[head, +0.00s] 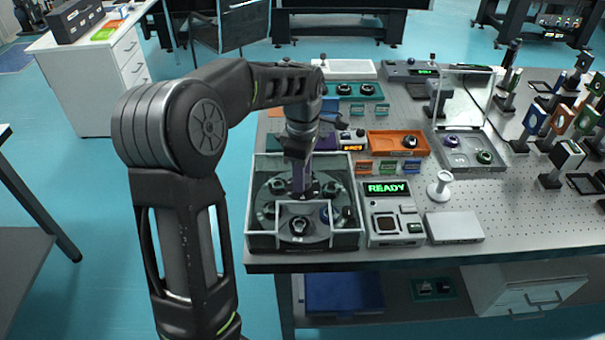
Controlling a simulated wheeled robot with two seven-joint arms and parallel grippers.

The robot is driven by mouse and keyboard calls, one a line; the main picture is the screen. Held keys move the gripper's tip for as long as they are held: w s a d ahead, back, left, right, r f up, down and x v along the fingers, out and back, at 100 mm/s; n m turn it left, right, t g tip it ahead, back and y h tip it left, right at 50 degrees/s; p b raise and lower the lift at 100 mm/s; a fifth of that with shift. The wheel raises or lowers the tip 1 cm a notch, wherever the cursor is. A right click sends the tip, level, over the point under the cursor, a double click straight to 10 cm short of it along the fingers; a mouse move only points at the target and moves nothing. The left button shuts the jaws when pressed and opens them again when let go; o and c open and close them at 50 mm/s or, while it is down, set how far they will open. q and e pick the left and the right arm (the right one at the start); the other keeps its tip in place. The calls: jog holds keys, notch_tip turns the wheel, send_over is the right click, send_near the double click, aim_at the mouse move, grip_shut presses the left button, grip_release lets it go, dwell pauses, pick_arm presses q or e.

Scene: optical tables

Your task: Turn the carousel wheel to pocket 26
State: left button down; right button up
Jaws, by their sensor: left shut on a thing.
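The carousel wheel (265,217) is a round grey disc with several dark round parts on it, inside a clear-walled box (250,243) at the table's front left corner. My left gripper (301,190) reaches down from above into the box, near the wheel's middle. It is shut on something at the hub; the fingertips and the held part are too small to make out. A small front bay (299,228) of the box holds a dark ring-shaped part. Pocket numbers cannot be read. My right gripper is not in view.
A grey device (394,228) with a green READY display stands right of the box. A flat grey box (455,228) and a white stand (440,187) are farther right. An orange tray (385,143) lies behind. Several optical mounts crowd the right side.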

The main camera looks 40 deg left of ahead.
pick_arm(q)
jog(key=shift+r+n, duration=0.1)
jog(key=shift+n, duration=0.8)
jog(key=c, duration=0.9)
grip_release()
notch_tip(320, 180, up, 8)
jog(key=shift+f+b, duration=0.15)
jog(key=shift+b, duration=0.2)
